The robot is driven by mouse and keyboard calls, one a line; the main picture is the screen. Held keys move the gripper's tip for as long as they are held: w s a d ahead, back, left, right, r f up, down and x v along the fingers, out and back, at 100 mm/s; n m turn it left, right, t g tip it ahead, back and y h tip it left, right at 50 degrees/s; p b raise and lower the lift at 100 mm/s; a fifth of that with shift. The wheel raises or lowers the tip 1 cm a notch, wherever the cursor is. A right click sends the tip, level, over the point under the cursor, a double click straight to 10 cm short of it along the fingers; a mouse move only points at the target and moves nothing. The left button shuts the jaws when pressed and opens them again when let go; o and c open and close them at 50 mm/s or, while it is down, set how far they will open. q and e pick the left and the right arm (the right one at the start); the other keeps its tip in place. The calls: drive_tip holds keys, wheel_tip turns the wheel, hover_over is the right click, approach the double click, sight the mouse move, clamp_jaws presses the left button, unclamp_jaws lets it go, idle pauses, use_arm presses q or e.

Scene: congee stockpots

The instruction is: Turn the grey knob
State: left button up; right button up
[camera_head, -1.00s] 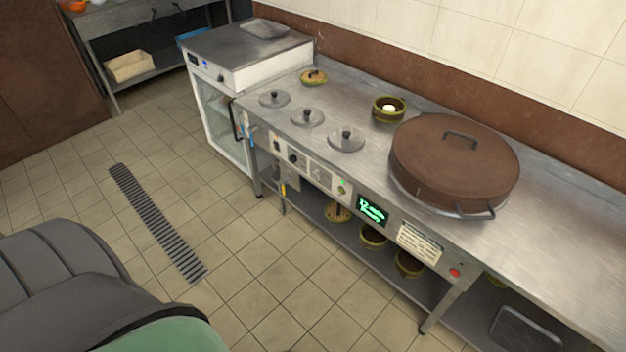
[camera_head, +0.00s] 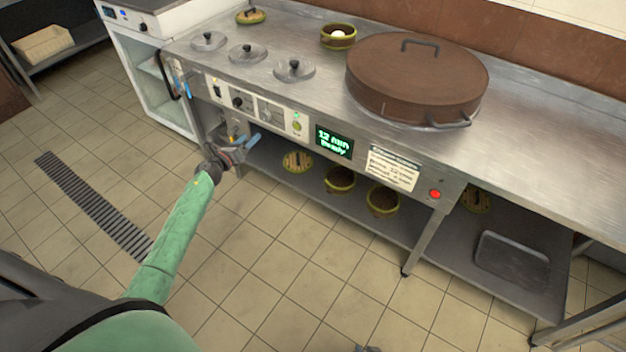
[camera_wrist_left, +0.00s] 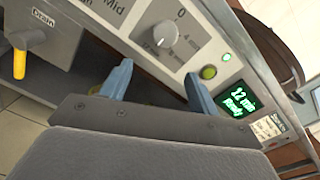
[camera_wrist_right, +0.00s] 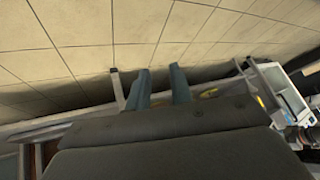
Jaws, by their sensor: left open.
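My left gripper (camera_head: 243,137) is just in front of and below that panel. In the left wrist view its blue fingers (camera_wrist_left: 158,72) are open and empty, below the knob and not touching it. My right gripper (camera_wrist_right: 160,82) shows in the right wrist view with its fingers apart and nothing between them.
A green button (camera_wrist_left: 208,72) and a "12 min Ready" display (camera_head: 333,142) are right of the knob. A yellow drain handle (camera_wrist_left: 19,64) is on the left. A large brown-lidded pot (camera_head: 417,78) stands on the counter. A lower shelf (camera_head: 415,210) holds bowls.

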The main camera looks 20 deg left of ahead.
sight(264, 116)
use_arm(q)
drive_tip(key=shift+w+d+r+m+h, duration=0.35)
drive_tip(key=shift+w+m, duration=0.35)
drive_tip(key=shift+w, duration=0.8)
drive_tip(key=shift+w+d+r+m+h, duration=0.1)
drive_tip(key=shift+w+r+m, duration=0.5)
drive_tip(key=shift+w, duration=0.9)
drive_tip(key=shift+w+d+r+m+h, duration=0.15)
drive_tip(key=shift+w+r+m+h, duration=0.15)
drive_tip(key=shift+w+m, duration=0.85)
drive_tip(key=shift+w+n, duration=0.35)
use_arm(e)
drive_tip(key=r, duration=0.2)
drive_tip(key=a+r, duration=0.1)
drive_tip(key=shift+w+a+r, duration=0.1)
drive_tip(key=shift+w+r, duration=0.15)
drive_tip(key=shift+w, duration=0.1)
use_arm(q)
drive_tip(key=c, duration=1)
drive_tip(key=shift+o, duration=0.2)
